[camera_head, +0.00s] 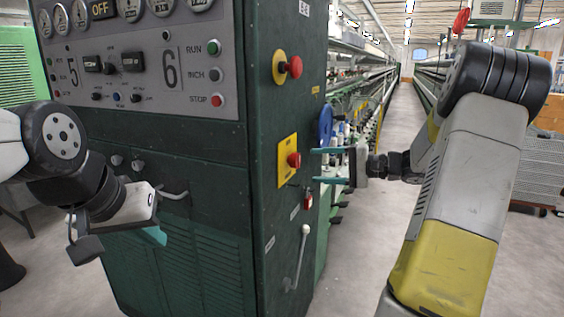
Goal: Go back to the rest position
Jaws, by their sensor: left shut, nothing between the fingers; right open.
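My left gripper (152,236) is at the lower left, in front of the green cabinet (210,215). Its teal fingertips point down and right, and it is shut and empty. My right gripper (316,166) reaches in from the right, beside the cabinet's right side face. Its two teal fingers point left, spread apart, with nothing between them. They are close to the red knob on a yellow plate (293,160); I cannot tell whether they touch it.
The cabinet has gauges, a RUN button (213,47) and a STOP button (218,100). A red knob (292,67) sits higher on its side, a lever (300,258) lower. Spinning machinery (370,95) lines the aisle. The aisle floor (398,120) is clear.

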